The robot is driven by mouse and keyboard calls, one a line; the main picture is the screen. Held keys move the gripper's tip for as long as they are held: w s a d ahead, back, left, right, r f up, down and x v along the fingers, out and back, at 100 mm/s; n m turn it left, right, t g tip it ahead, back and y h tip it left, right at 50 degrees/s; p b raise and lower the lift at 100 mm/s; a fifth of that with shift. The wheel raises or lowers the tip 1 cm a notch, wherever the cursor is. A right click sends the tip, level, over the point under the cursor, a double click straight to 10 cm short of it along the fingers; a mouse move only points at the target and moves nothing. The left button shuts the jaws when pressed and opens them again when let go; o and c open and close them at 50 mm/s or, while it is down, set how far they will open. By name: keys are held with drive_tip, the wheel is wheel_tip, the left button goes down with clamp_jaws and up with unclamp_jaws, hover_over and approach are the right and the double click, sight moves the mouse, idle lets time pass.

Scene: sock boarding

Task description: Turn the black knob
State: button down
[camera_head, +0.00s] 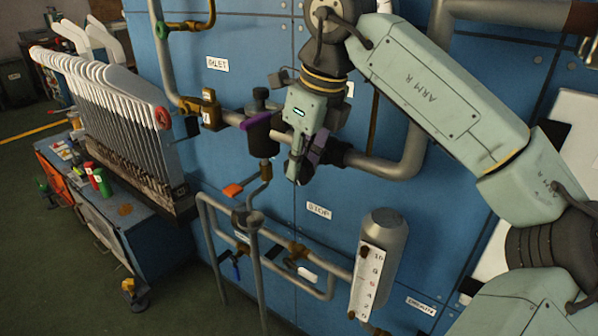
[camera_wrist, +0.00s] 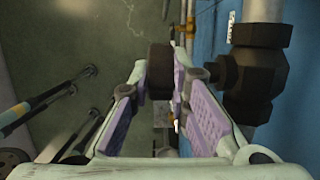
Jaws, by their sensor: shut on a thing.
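The black knob (camera_wrist: 160,72) shows in the wrist view as a dark round piece between the two lilac-padded fingers of my gripper (camera_wrist: 166,78). The fingers are closed on it near their tips. In the head view my gripper (camera_head: 304,168) points down in front of the blue wall panel, beside a dark fitting on the grey pipe. There the knob is mostly hidden by the fingers, and its turn angle cannot be told.
A black fitting (camera_wrist: 252,72) stands close to my right finger in the wrist view. A black valve body (camera_head: 262,138) with a purple piece is left of my gripper. A gauge cylinder (camera_head: 378,262) stands below. A bench (camera_head: 120,222) with boards is at left.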

drive_tip(key=t+y+b, duration=0.1)
drive_tip(key=b, duration=0.1)
drive_tip(key=f+t+y+b, duration=0.1)
drive_tip(key=y+b, duration=0.1)
drive_tip(key=b, duration=0.1)
drive_tip(key=t+y+b, duration=0.1)
drive_tip(key=b, duration=0.2)
drive_tip(key=shift+s+d+f+y, duration=0.15)
drive_tip(key=shift+s+d+y, duration=0.15)
drive_tip(key=shift+d, duration=0.1)
drive_tip(key=t+y+b, duration=0.2)
drive_tip(key=b, duration=0.2)
drive_tip(key=shift+s+d+y+b, duration=0.1)
drive_tip(key=shift+y+b, duration=0.2)
drive_tip(key=shift+t+y+b, duration=0.3)
drive_tip(key=shift+b, duration=0.25)
drive_tip(key=c, duration=1.5)
unclamp_jaws()
